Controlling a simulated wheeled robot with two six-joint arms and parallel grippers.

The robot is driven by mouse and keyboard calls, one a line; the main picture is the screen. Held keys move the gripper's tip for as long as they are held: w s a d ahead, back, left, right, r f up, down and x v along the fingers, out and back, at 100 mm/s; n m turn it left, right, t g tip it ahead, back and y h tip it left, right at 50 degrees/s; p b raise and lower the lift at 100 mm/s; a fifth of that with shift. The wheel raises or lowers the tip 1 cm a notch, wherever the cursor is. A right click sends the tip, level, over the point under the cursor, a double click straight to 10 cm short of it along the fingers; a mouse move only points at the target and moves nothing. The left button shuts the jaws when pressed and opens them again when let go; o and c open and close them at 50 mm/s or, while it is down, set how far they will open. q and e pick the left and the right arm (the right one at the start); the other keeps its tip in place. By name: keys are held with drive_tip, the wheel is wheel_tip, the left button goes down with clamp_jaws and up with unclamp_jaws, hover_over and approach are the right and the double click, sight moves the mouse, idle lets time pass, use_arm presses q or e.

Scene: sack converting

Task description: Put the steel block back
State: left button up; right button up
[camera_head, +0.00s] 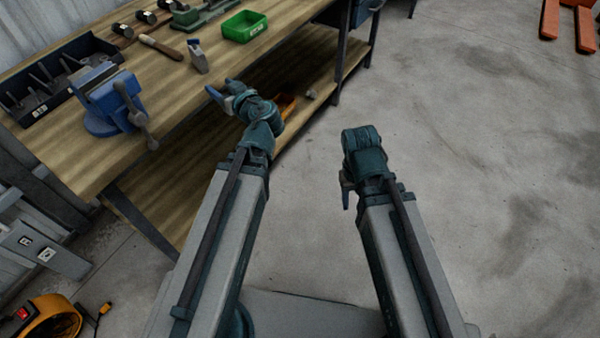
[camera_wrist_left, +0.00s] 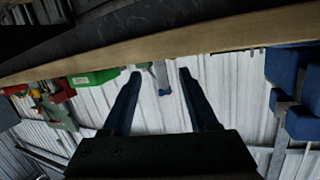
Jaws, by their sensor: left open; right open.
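No steel block can be made out for certain. A small grey, block-like piece with a bluish part (camera_head: 198,60) stands near the bench's front edge. In the left wrist view a similar grey-blue piece (camera_wrist_left: 162,76) shows between the fingers but beyond them. My left gripper (camera_head: 222,89) is open and empty, just off the bench's front edge, short of that piece. My right gripper (camera_head: 347,190) hangs over the floor, open, with nothing seen in it.
The wooden workbench (camera_head: 185,92) carries a blue vise (camera_head: 108,100), a dark tool tray (camera_head: 50,88), a wooden-handled tool (camera_head: 160,47) and a green bin (camera_head: 244,26). An orange bin (camera_head: 286,106) and a small grey lump (camera_head: 311,94) lie lower down.

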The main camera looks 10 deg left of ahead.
use_arm(q)
drive_tip(key=s+d+f+m+g+h, duration=0.3)
drive_tip(key=s+d+f+m, duration=0.1)
drive_tip(key=d, duration=0.5)
drive_tip(key=s+d+f+m+g+h, duration=0.4)
drive_tip(key=s+d+f, duration=0.3)
drive_tip(key=d, duration=0.1)
drive_tip(key=s+d+f+m+g+h, duration=0.3)
drive_tip(key=s+d+f, duration=0.3)
drive_tip(key=d, duration=0.3)
drive_tip(key=shift+s+d+f+m+h, duration=0.25)
drive_tip(key=shift+d+m+h, duration=0.05)
drive_tip(key=shift+m, duration=0.4)
wheel_tip(320, 180, up, 18)
drive_tip(key=p, duration=1.7)
drive_tip(key=shift+f+p, duration=0.15)
drive_tip(key=shift+p, duration=0.2)
